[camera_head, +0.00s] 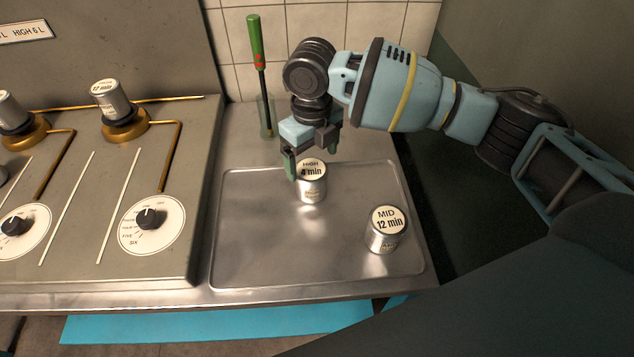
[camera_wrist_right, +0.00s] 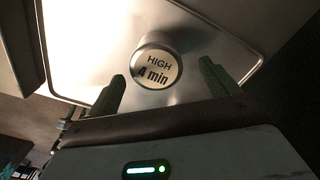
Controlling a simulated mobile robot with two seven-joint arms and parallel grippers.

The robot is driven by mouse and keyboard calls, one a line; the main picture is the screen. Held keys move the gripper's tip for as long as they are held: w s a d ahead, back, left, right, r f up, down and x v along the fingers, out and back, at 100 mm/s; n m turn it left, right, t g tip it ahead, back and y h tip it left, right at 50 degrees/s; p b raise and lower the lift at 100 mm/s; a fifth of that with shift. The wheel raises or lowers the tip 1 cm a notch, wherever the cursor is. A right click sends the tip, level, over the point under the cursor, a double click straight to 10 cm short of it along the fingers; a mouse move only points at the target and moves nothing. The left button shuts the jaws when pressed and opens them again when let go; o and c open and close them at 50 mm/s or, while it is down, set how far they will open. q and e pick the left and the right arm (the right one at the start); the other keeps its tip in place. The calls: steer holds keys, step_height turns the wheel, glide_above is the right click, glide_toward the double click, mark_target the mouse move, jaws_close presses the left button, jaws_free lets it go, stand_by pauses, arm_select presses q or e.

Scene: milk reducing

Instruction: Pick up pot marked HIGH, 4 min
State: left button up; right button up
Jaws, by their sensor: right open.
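The pot marked HIGH, 4 min (camera_head: 312,188) is a small metal cylinder with a white labelled top. It stands upright on the steel tray (camera_head: 240,265), near its back. In the right wrist view the pot (camera_wrist_right: 157,67) shows ahead, between the two green fingertips. My right gripper (camera_head: 309,158) is open and empty at the back of the pot, its fingers around or just above the top; contact cannot be told. The fingers also show in the wrist view (camera_wrist_right: 165,88). My left gripper is not in view.
A green-handled tool (camera_head: 258,45) stands in a glass (camera_head: 266,115) behind the tray. The stove with dials (camera_head: 150,225) and a 12 min pot (camera_head: 106,99) is at left. The tray's front left is clear.

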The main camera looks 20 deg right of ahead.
mark_target(312, 179)
steer(key=shift+f, duration=1.3)
steer(key=shift+s+a+f, duration=0.1)
steer(key=shift+s+f, duration=0.05)
steer(key=shift+f, duration=0.85)
steer(key=shift+s+a+f, duration=0.1)
steer(key=shift+s+f, duration=0.05)
steer(key=shift+f, duration=1.45)
steer(key=shift+c, duration=0.2)
steer(key=c, duration=1.2)
